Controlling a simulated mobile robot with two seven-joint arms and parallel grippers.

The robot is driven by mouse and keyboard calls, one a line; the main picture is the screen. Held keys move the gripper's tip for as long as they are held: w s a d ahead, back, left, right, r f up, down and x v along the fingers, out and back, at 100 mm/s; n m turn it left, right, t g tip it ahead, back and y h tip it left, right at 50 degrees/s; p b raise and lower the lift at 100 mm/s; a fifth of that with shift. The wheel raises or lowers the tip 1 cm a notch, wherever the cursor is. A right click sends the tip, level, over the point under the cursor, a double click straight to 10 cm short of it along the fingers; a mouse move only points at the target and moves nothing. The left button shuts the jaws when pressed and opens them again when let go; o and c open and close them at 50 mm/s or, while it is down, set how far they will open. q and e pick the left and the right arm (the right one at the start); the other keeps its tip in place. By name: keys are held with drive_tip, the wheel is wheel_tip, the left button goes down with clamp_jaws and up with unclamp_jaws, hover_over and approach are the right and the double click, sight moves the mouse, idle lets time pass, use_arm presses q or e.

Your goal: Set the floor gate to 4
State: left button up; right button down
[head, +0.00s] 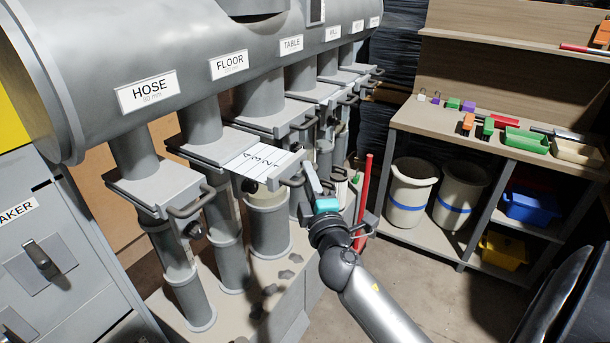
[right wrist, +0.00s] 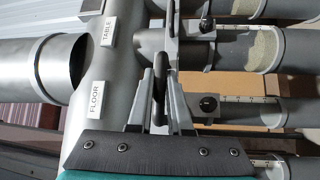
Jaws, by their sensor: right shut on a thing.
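The floor gate (head: 205,148) sits on the duct below the FLOOR label (head: 229,64). Its slide (head: 262,160) is drawn well out toward the front, showing a white scale with dark lines and numbers. The exact reading at the gate's edge is too small to tell. My right gripper (head: 303,177) is at the front end of this slide, shut on its handle. In the right wrist view the dark handle (right wrist: 160,85) stands between the two fingers of the gripper (right wrist: 159,75). The FLOOR label (right wrist: 97,98) shows left of them. My left gripper is not in view.
The hose gate (head: 150,188) is to the left and the table gate (head: 268,117) to the right, with further gates beyond. A red rod (head: 364,200) stands right of my gripper. A workbench (head: 480,139) with bins is at the right. Some floor is clear before it.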

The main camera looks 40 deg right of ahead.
drive_tip(key=shift+d+f, duration=0.15)
drive_tip(key=c, duration=1.2)
unclamp_jaws()
drive_tip(key=shift+s, duration=0.15)
drive_tip(key=shift+o, duration=0.8)
drive_tip(key=shift+s, duration=0.1)
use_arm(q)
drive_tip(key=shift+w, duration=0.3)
use_arm(e)
drive_tip(key=shift+o, duration=1)
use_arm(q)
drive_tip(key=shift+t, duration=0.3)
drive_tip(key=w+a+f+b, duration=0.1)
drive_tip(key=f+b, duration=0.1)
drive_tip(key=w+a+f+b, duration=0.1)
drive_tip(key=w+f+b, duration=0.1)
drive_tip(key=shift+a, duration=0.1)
use_arm(e)
drive_tip(key=v, duration=1.5)
